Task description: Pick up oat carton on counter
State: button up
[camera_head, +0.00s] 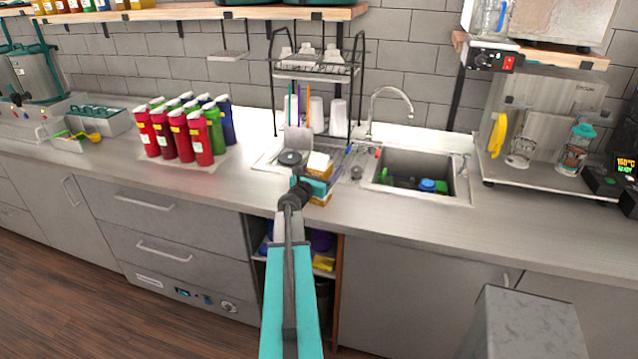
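A carton with a white and cream top (319,162) stands on the counter left of the sink, and I take it to be the oat carton. A yellow-orange lower part shows just below my gripper. My gripper (314,187), at the end of my teal and grey arm, is right in front of the carton and overlaps it in the picture. The gripper hides the carton's middle. The fingertips are too small and covered to show whether they are open, shut or touching the carton.
A wire rack (316,70) with bottles and cups stands behind the carton. The sink (413,170) with a tap is to the right. Several red, green and purple bottles (182,135) stand to the left. The counter (245,178) between them and the gripper is clear.

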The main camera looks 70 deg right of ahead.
grip_shut()
dwell(0.5)
jog(key=shift+r, duration=0.2)
